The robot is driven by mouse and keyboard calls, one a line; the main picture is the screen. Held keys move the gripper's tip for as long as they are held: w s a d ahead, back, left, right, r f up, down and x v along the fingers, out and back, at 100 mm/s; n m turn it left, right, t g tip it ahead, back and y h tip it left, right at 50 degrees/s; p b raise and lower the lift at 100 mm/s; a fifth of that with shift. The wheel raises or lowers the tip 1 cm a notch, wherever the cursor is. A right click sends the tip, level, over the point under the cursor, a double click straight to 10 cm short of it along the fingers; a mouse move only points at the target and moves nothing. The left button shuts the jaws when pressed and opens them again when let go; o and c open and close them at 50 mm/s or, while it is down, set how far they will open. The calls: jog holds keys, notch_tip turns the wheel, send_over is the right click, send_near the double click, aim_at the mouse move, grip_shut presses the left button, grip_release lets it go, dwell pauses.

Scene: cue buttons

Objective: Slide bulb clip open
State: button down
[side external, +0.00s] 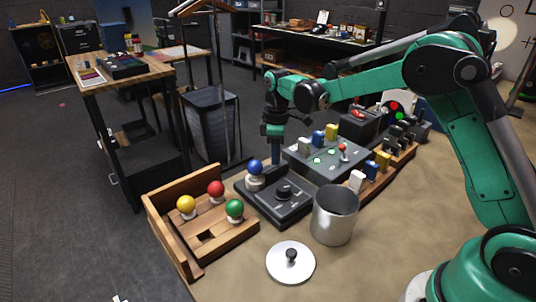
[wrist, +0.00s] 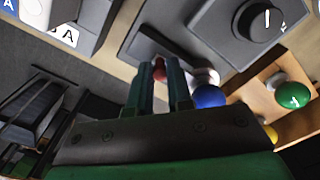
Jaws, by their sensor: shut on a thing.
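The blue bulb (side external: 255,167) sits in a white base on the far left corner of the dark dial box (side external: 291,207). The bulb also shows in the wrist view (wrist: 209,96), just right of my fingers. My gripper (wrist: 160,75) is shut on a small red piece (wrist: 159,72), which looks like the clip's handle, beside the bulb's white base. The fingers cover most of this piece. In the side view my gripper (side external: 276,158) points down behind the dial box, right of the blue bulb. The clip is hidden there.
A wooden tray (side external: 190,254) with yellow, red and green bulbs stands left of the dial box. A metal canister (side external: 334,216) and its lid (side external: 290,263) stand in front. A grey button panel (side external: 322,172) with upright blocks lies close on the right.

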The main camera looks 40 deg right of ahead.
jog(key=shift+d, duration=1)
jog(key=c, duration=0.8)
grip_release()
jog(key=shift+r, duration=2.8)
